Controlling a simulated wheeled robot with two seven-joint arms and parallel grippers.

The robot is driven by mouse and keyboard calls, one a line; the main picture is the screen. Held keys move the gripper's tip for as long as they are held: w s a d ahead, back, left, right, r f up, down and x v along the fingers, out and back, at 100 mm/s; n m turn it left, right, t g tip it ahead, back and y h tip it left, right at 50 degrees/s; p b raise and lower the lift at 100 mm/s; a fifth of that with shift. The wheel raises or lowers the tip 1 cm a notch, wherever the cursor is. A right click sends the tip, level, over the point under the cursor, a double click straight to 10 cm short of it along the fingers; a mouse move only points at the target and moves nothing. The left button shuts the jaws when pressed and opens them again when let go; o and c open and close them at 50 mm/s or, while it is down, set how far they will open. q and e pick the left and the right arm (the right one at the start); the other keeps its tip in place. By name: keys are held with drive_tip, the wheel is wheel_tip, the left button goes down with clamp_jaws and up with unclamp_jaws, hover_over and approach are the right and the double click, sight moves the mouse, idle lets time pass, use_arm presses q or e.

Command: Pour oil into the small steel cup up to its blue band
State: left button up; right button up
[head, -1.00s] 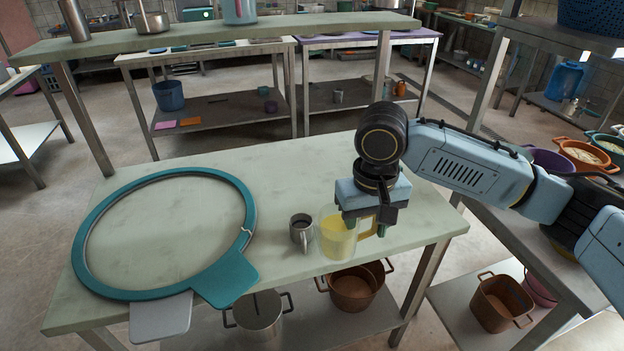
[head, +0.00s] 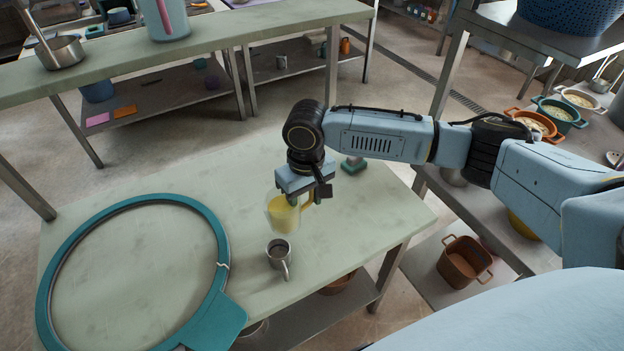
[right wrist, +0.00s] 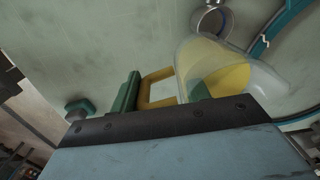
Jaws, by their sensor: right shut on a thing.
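The small steel cup (head: 279,254) stands upright on the pale green table, its handle toward the front right. Its blue band cannot be made out. A clear jug of yellow oil (head: 281,214) with a yellow handle is just behind the cup in the head view. My right gripper (head: 304,196) is shut on the jug's handle and holds the jug slightly tilted, apparently above the table. In the right wrist view the jug (right wrist: 215,75) sits beside the green finger pads, with the cup (right wrist: 211,20) beyond its rim. My left gripper is not in view.
A large teal ring with a flat handle (head: 213,323) lies on the table's left part. A small green-based object (head: 353,164) stands near the table's back right. The table's right part (head: 375,215) is bare.

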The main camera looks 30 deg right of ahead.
drive_tip(key=p, duration=0.3)
drive_tip(key=shift+d+n, duration=0.3)
drive_tip(key=shift+n, duration=0.1)
drive_tip(key=t+h+p, duration=0.1)
drive_tip(key=h, duration=0.1)
drive_tip(key=d+r+n+h+p, duration=0.1)
drive_tip(key=h, duration=0.1)
drive_tip(key=shift+w+d+r+t, duration=0.1)
drive_tip(key=shift+w+d+t, duration=0.1)
drive_tip(key=shift+t, duration=0.2)
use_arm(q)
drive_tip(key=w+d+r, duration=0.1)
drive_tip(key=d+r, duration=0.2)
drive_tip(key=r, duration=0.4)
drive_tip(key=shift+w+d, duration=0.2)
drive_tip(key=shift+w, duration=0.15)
use_arm(e)
drive_tip(key=shift+s+d, duration=0.15)
use_arm(q)
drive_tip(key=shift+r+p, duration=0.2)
drive_tip(key=shift+p, duration=0.15)
use_arm(e)
drive_tip(key=shift+r, duration=0.1)
